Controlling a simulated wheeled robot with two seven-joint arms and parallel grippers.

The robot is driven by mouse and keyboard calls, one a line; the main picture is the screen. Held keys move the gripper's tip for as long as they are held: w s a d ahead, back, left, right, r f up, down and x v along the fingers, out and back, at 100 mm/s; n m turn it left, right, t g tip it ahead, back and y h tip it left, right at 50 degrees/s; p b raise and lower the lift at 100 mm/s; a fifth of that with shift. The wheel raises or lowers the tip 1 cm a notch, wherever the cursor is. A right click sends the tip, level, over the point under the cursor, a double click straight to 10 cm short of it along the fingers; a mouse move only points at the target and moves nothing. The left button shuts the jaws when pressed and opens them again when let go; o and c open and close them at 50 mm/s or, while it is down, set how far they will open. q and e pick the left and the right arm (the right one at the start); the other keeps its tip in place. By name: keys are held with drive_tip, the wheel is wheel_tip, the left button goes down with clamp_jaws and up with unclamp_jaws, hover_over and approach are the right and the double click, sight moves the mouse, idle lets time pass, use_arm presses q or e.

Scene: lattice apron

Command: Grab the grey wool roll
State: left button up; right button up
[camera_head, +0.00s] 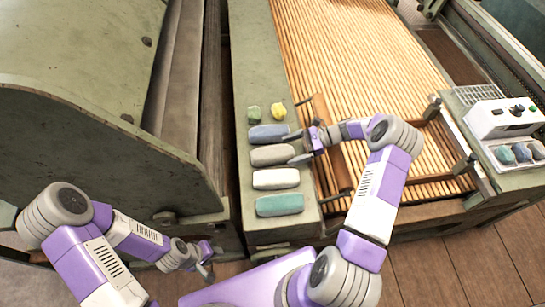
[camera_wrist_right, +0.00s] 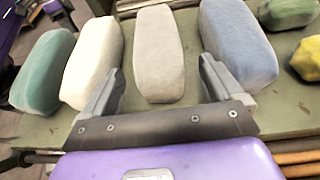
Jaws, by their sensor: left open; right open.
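The grey wool roll (camera_head: 271,155) lies on the green ledge (camera_head: 244,70), second in a row of wool rolls. In the right wrist view the grey roll (camera_wrist_right: 157,50) lies straight ahead, between the two fingers. My right gripper (camera_head: 292,148) is open at the roll's right end, with one finger toward each side; it is not closed on the roll. Whether the fingers touch it I cannot tell. My left gripper (camera_head: 207,262) is open and empty, low beside the ledge, away from the rolls.
A blue roll (camera_head: 267,134) lies just beyond the grey one, a white roll (camera_head: 276,179) just nearer, then a teal roll (camera_head: 280,205). Green (camera_head: 253,114) and yellow (camera_head: 278,111) lumps lie farther back. The slatted wooden apron (camera_head: 350,50) is to the right.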

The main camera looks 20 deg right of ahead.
sight(279, 154)
drive_tip(key=b+x, duration=0.1)
drive_tip(key=x, duration=0.4)
drive_tip(key=shift+a+f, duration=0.1)
drive_tip(key=shift+a, duration=0.05)
drive_tip(key=shift+c, duration=0.3)
drive_tip(key=c, duration=1)
